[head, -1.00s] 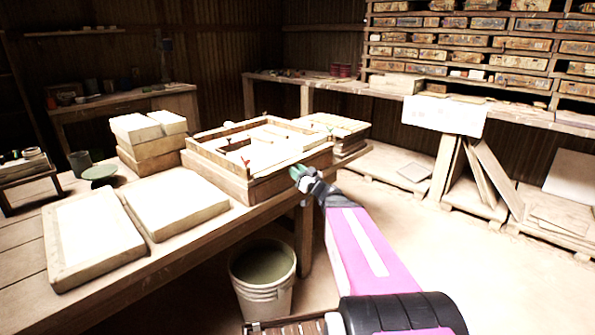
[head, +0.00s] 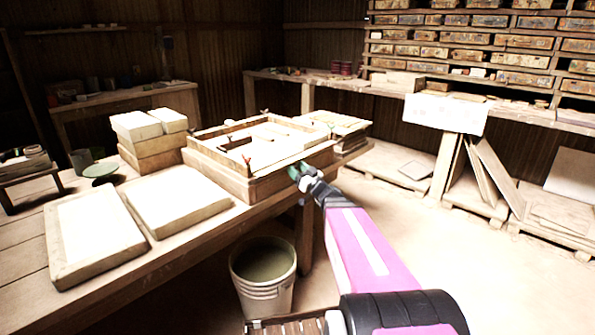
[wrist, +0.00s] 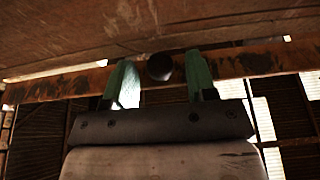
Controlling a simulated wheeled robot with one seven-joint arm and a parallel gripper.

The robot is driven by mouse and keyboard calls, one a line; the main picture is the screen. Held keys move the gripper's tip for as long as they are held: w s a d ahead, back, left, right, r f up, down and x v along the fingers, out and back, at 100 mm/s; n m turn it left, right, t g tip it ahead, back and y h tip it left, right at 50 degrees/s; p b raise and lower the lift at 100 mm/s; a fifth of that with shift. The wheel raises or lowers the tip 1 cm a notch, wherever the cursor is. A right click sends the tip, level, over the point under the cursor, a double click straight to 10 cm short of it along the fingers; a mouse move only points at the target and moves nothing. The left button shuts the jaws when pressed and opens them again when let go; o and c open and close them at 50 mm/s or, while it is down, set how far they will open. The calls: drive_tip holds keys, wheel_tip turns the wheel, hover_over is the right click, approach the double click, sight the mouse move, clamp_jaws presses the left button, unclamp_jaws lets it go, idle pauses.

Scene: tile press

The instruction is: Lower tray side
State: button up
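The wooden tray (head: 222,172) sits on the long workbench in the head view, with low walls around a pale, divided inside. My gripper (head: 297,172) is at the tray's near right wall, its green fingers beside the wood. In the wrist view a worn brown rail (wrist: 262,60) crosses the picture, with a dark round knob (wrist: 159,67) in front of it. The two green fingers stand apart on either side of the knob, with gaps showing between. My gripper is open and holds nothing. In the head view, it hides the knob.
Two pale slabs in frames (head: 95,238) lie on the near bench, with stacked blocks (head: 150,140) behind them. A bucket (head: 263,272) stands on the floor below the bench edge. Shelves of boxes line the back right. Floor to the right is mostly clear.

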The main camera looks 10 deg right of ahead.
drive_tip(key=shift+s, duration=0.1)
drive_tip(key=v, duration=1)
drive_tip(key=shift+s+d+f, duration=0.15)
drive_tip(key=shift+s+f, duration=0.05)
drive_tip(key=s+a+f+g+h, duration=0.2)
drive_tip(key=s+a+f+g, duration=0.4)
drive_tip(key=a+f+g, duration=0.65)
drive_tip(key=s+d+f+m+g+h, duration=0.5)
drive_tip(key=s+d+f+m+h, duration=0.1)
drive_tip(key=h, duration=0.4)
drive_tip(key=shift+s+f+m+h, duration=0.2)
drive_tip(key=shift+f+m+h, duration=0.2)
drive_tip(key=shift+f+m, duration=0.25)
